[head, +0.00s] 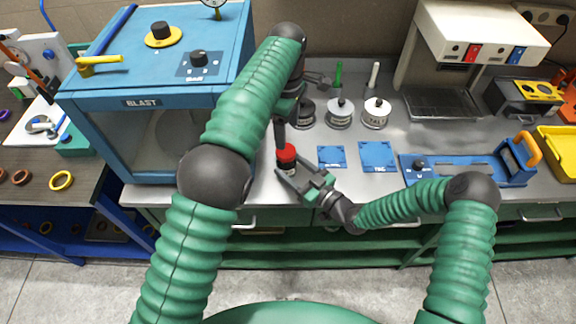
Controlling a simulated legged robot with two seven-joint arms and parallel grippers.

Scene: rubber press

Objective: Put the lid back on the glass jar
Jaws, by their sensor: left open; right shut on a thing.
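A small jar with a red top (287,157) stands near the front edge of the steel bench, right of the blue cabinet. My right gripper (294,179) reaches in from the right and is shut on the jar's lower body, which its fingers partly hide. My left gripper (281,132) points down just above the red top and is open; whether its fingertips touch the top is unclear. I cannot tell whether the red top is a lid seated on the jar or the jar's contents.
A blue blast cabinet (140,102) stands at left. A dark container (304,114) and two pale knobbed jars (340,113) (376,113) stand behind. A white dispenser (480,35) is at back right.

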